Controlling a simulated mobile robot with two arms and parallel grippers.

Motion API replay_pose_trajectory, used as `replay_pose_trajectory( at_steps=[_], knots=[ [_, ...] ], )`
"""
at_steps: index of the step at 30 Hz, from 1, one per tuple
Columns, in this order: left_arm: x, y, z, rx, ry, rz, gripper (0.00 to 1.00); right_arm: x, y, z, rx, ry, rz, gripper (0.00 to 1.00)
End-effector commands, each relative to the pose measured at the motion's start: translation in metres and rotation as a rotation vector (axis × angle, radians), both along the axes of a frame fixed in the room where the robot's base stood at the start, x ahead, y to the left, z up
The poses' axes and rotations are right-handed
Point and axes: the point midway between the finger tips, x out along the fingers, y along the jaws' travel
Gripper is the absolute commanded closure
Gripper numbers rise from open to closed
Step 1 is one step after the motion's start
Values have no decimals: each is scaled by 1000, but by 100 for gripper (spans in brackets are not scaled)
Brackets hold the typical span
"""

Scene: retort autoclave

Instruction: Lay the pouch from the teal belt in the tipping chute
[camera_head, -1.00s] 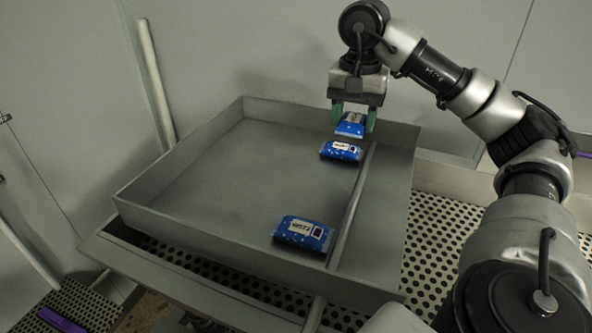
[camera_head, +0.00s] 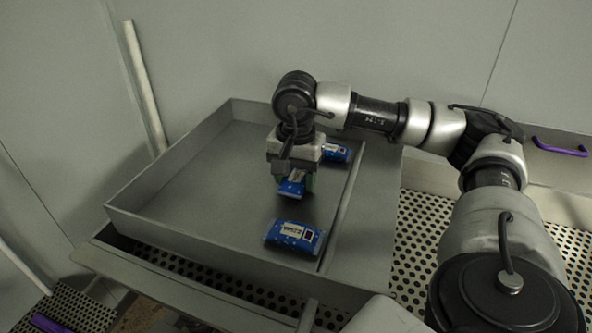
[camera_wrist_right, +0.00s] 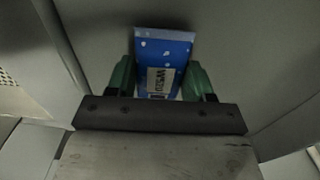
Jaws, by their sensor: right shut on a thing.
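My right gripper (camera_head: 293,183) is shut on a blue pouch (camera_head: 291,188) with a white label and holds it over the grey tipping chute (camera_head: 170,229), between two pouches in it. In the right wrist view the held pouch (camera_wrist_right: 163,60) sits between the green fingers of the gripper (camera_wrist_right: 162,78). One blue pouch (camera_head: 296,237) lies near the chute's front. Another blue pouch (camera_head: 338,153) lies farther back, partly hidden by my gripper. The teal belt is not seen. My left gripper is not in view.
A raised bar (camera_head: 343,205) runs along the chute's right part. The chute has low walls and stands above a perforated metal surface (camera_head: 425,235). The chute's left floor is bare. A purple handle (camera_head: 561,146) is at the far right.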

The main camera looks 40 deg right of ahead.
Motion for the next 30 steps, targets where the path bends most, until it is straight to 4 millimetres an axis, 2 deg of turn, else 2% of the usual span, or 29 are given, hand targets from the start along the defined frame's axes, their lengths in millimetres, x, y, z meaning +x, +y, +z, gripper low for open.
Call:
replay_pose_trajectory(
  at_steps=[8, 9, 13, 25, 30],
  knots=[
    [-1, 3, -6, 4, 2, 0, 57, 0, 0, -5, 0, 0, 1, 71],
    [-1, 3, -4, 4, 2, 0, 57, 0, 0, -3, 0, 0, 1, 42],
    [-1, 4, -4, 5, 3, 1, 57, 0, 0, -3, 0, 0, 1, 22],
    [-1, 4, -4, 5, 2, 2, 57, 1, 0, 4, 0, -2, 1, 22],
    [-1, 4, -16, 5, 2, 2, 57, 1, 1, 34, 2, -7, 3, 22]
  ],
)
